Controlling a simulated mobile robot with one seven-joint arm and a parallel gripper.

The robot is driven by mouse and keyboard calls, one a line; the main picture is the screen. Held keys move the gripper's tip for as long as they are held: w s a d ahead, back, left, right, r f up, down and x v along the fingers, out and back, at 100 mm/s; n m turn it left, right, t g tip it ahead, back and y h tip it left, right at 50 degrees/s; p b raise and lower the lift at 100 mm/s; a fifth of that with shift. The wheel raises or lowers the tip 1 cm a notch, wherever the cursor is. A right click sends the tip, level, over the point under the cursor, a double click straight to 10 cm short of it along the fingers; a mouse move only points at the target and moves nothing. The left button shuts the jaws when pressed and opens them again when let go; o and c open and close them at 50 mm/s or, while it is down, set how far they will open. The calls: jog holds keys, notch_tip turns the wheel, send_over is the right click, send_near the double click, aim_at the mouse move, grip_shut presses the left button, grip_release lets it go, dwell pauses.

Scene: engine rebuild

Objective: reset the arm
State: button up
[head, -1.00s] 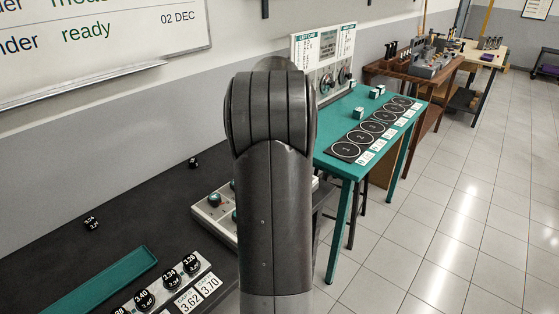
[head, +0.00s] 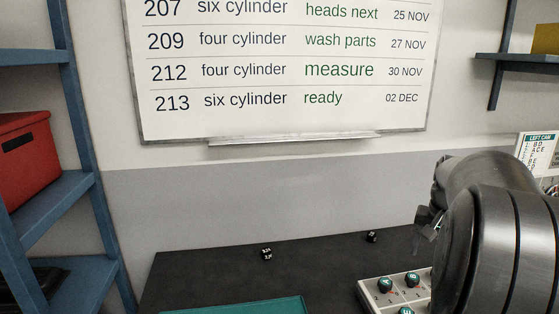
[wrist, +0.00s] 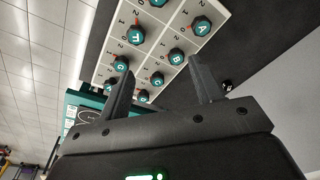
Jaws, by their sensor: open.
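My arm, dark grey, fills the lower right of the head view. My gripper (wrist: 162,76) shows in the wrist view with its two dark fingers spread apart and nothing between them. Beyond the fingertips is a pale panel (wrist: 176,16) with several teal lettered knobs. The same panel (head: 371,290) shows in the head view on the dark bench, partly hidden by my arm. I cannot tell how far the fingers are from the knobs.
Two small black labelled pieces, one at left (head: 267,254) and one at right (head: 371,237), sit on the dark bench (head: 210,275). A teal tray (head: 270,306) is at its front. A blue shelf (head: 62,205) with a red box (head: 24,160) stands left. A whiteboard (head: 280,70) hangs above.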

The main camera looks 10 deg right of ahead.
jog(key=s+a+r+n+t, duration=0.1)
jog(key=s+a+r+n, duration=0.1)
jog(key=a, duration=0.7)
jog(key=s+a+r+n+t, duration=0.1)
jog(key=s+a+n, duration=0.15)
jog(key=a, duration=0.65)
jog(key=s+a+f+n+t, duration=0.2)
jog(key=s+a+f+n, duration=0.1)
jog(key=s+a, duration=0.7)
jog(key=a+n, duration=0.1)
jog(key=a, duration=0.1)
jog(key=shift+s+a+f+y, duration=0.2)
jog(key=shift+s+a+y, duration=0.1)
jog(key=shift+s, duration=0.1)
dwell(0.7)
